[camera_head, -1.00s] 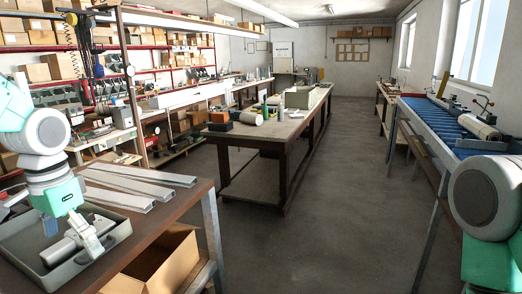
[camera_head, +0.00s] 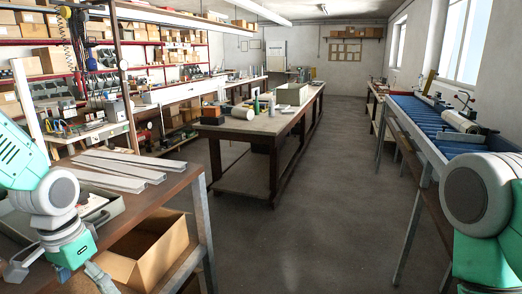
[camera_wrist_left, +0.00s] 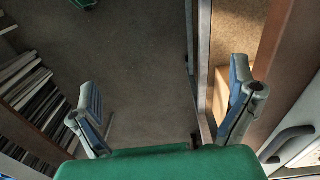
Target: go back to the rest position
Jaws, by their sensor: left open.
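My left gripper (camera_head: 55,282) is at the lower left of the head view, in front of the grey tray (camera_head: 116,213). In the left wrist view, its two fingers (camera_wrist_left: 165,105) stand wide apart with nothing between them, and grey floor shows below. Several pale shutter profiles (camera_head: 118,172) lie side by side on the brown bench (camera_head: 185,180) behind the tray. My left arm hides much of the tray and its contents. My right arm shows at the right edge of the head view, but its gripper is out of view.
An open cardboard box (camera_head: 150,250) sits under the bench top. A long wooden table (camera_head: 245,130) stands mid-room. A blue roller conveyor (camera_head: 425,118) runs along the right. The floor (camera_head: 310,220) between them is clear.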

